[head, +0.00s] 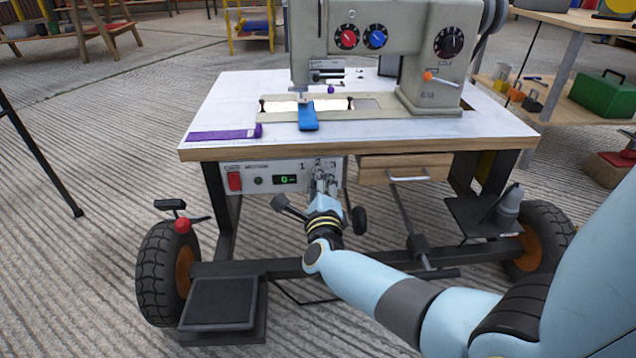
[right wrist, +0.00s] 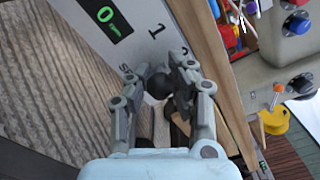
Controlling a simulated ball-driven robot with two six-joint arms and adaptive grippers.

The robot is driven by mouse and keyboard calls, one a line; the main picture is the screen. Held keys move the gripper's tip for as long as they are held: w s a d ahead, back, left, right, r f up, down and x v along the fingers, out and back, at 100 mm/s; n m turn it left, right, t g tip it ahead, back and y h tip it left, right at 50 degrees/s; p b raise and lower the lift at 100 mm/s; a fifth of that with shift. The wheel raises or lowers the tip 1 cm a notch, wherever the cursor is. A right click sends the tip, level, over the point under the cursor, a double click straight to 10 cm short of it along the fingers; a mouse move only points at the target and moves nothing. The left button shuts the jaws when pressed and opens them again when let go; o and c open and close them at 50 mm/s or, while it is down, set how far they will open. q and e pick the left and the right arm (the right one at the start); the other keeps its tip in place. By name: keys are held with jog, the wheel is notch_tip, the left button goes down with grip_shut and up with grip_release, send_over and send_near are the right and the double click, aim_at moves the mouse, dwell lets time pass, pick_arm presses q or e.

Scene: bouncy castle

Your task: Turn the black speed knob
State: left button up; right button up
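The black speed knob (right wrist: 158,86) is on the white control panel (right wrist: 85,22), below the printed numbers in the right wrist view. My right gripper (right wrist: 160,68) has a finger on each side of it, with no clear gap showing at either side. In the head view my right gripper (head: 325,172) is at the panel's right part (head: 262,166), under the table's front edge, and hides the knob. The panel's green display (head: 286,179) reads 0. My left gripper is not in view.
The wooden tabletop edge (head: 350,152) is just above my right gripper. A drawer (head: 400,170) is to its right. The panel also has a red switch (head: 234,181) and a small dark button (head: 258,181). A sewing machine (head: 420,60) stands on the table.

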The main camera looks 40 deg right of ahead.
grip_shut()
jog(key=shift+n, duration=0.3)
jog(key=shift+w+a+n, duration=0.1)
jog(key=shift+a+n, duration=0.1)
jog(key=shift+n, duration=0.2)
jog(key=shift+a+n, duration=0.1)
jog(key=shift+n, duration=0.3)
jog(key=shift+w+f+n+p, duration=0.1)
jog(key=shift+n+p, duration=0.2)
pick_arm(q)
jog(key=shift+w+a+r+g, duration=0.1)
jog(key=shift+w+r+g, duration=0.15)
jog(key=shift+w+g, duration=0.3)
pick_arm(e)
jog(key=shift+w+a+f+n, duration=0.15)
jog(key=shift+a+n, duration=0.1)
jog(key=shift+n, duration=0.6)
jog(key=shift+w+a+f+n, duration=0.1)
jog(key=shift+a+f+n, duration=0.1)
jog(key=shift+n, duration=0.65)
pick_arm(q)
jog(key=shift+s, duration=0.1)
pick_arm(e)
jog(key=shift+s, duration=0.1)
jog(key=o, duration=0.7)
grip_release()
jog(key=shift+r, duration=0.1)
jog(key=shift+c, duration=0.2)
